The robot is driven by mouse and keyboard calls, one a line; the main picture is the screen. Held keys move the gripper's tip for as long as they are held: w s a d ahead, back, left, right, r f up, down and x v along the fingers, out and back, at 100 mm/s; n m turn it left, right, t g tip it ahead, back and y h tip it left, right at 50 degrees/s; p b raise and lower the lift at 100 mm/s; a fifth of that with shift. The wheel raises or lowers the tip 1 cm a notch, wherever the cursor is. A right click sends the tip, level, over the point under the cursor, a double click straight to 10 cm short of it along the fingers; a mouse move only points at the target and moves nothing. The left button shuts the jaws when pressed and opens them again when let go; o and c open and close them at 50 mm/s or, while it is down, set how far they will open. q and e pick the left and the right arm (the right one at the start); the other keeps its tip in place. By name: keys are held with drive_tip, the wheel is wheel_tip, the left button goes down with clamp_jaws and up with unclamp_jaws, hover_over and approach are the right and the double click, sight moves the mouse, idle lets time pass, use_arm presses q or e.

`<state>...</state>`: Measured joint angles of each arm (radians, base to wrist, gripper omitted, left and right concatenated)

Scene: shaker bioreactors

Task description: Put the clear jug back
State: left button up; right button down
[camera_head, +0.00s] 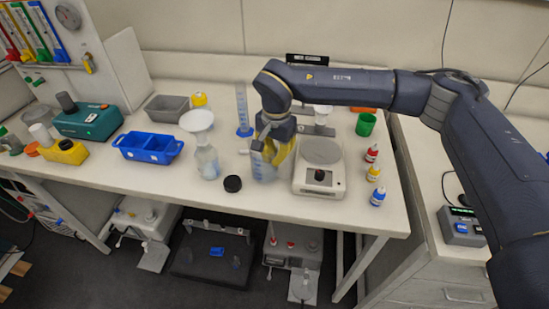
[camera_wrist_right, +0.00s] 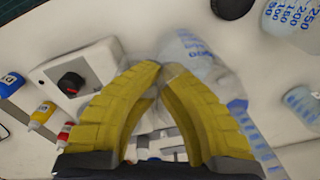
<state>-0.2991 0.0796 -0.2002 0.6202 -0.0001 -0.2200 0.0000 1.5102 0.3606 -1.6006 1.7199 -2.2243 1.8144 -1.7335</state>
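The clear jug (camera_head: 263,168) has blue markings and is near the middle of the bench, left of the balance. It also shows in the right wrist view (camera_wrist_right: 192,55), blurred, just past the fingertips. My right gripper (camera_head: 280,152) comes down over the jug's right side. In the wrist view its yellow fingers (camera_wrist_right: 160,72) nearly meet, with a pale edge, apparently part of the jug, between the tips. I cannot tell whether the jug's base touches the bench. My left gripper is out of view.
The balance (camera_head: 320,180) stands close on the right, with several small bottles (camera_head: 374,174) beyond it. A black cap (camera_head: 232,184) and a flask with a funnel (camera_head: 207,160) are on the left. A measuring cylinder (camera_head: 242,110) stands behind. The front bench edge is near.

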drive_tip(key=shift+f, duration=0.3)
drive_tip(key=c, duration=1.6)
unclamp_jaws()
wheel_tip(320, 180, up, 12)
drive_tip(key=shift+s+d, duration=0.1)
drive_tip(key=shift+s, duration=0.05)
